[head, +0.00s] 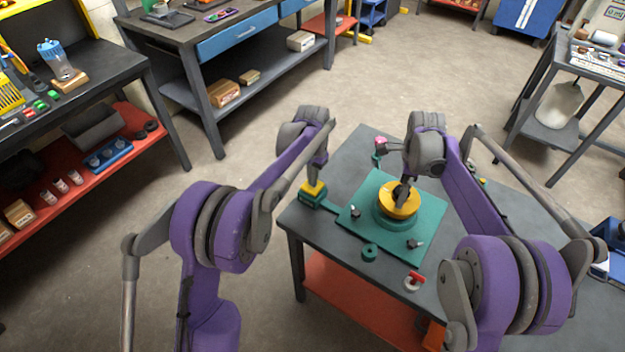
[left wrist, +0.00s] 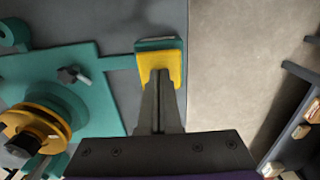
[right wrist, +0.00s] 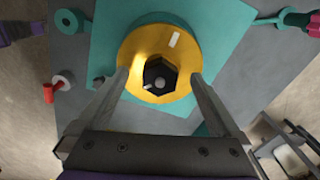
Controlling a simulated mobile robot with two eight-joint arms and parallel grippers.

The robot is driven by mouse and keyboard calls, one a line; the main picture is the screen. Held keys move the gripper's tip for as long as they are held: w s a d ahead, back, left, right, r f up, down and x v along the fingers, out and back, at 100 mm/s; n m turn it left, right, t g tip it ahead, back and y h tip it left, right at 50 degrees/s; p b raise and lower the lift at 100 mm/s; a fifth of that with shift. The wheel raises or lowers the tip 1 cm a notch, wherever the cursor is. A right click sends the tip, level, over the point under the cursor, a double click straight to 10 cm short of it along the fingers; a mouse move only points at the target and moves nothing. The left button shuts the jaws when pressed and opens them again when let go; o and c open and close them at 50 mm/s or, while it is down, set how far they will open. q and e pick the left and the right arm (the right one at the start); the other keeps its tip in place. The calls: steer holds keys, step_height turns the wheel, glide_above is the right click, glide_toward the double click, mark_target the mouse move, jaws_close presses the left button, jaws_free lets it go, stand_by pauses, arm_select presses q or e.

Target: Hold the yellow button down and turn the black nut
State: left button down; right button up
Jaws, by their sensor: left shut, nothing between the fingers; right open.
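The yellow button (head: 312,187) sits on a small teal box at the left corner of the table, and it also shows in the left wrist view (left wrist: 152,67). My left gripper (head: 315,178) is shut and empty, its fingertips at the top of the button, seemingly touching it. The black nut (right wrist: 160,76) sits in the middle of a yellow disc (right wrist: 133,48) on a teal round base. My right gripper (right wrist: 160,77) is open, with one finger on each side of the nut. In the head view the right gripper's fingers partly cover the nut.
A teal plate (head: 428,205) on the grey table (head: 345,150) carries the disc and small black knobs (head: 415,244). A teal ring (head: 369,252), a red and white part (head: 413,282) and a pink-topped post (head: 380,143) stand around it. Workbenches are farther off.

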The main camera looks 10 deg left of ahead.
arm_select(q)
step_height(320, 180, up, 7)
steer(key=shift+r, duration=0.15)
stand_by(0.6)
arm_select(e)
steer(key=shift+r, duration=0.1)
steer(key=shift+r+p, duration=1.45)
steer(key=shift+r, duration=2.5)
arm_select(q)
steer(key=r, duration=0.1)
steer(key=w+r, duration=0.1)
steer(key=r, duration=0.1)
steer(key=w+r, duration=0.1)
steer(key=r, duration=0.1)
steer(key=shift+w+r, duration=0.15)
steer(key=shift+r, duration=0.1)
steer(key=shift+t, duration=0.3)
